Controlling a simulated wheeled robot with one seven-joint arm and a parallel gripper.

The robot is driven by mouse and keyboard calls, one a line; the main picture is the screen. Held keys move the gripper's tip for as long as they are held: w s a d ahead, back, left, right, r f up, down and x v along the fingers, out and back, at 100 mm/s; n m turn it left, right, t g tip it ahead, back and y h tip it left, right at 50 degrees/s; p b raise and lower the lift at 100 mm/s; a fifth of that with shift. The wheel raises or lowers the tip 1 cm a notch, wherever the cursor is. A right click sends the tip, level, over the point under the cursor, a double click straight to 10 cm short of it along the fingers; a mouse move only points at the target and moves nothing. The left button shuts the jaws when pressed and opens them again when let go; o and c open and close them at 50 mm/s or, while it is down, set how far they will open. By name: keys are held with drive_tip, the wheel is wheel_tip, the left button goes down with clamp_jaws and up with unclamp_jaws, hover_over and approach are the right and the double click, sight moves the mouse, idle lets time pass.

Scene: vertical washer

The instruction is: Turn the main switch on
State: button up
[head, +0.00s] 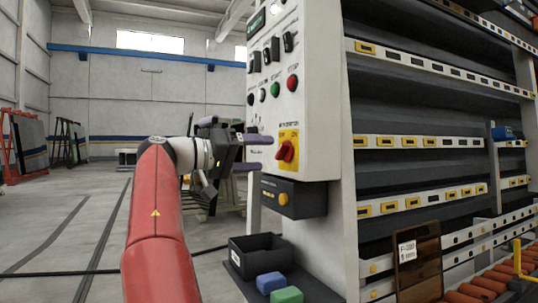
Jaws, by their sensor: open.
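The main switch (286,151) is a red rotary knob on a yellow plate, low on the white control panel (316,100). Its exact turn angle is too small to tell. My gripper (258,153) is at the left of the knob, with its two purple-grey fingers pointing right at the panel. The fingers are apart, one above the other, with nothing seen between them. The fingertips appear a little short of the knob, at about its height. Contact with the panel does not show.
Above the switch are a green button (275,90), a red button (292,82) and several black switches. Below is a dark box with a yellow button (283,199), then a black tray (258,252) and blue (270,283) and green blocks (287,295). Racks with rollers stand at right.

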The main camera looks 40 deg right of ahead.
drive_tip(key=v, duration=0.3)
drive_tip(key=shift+a, duration=0.35)
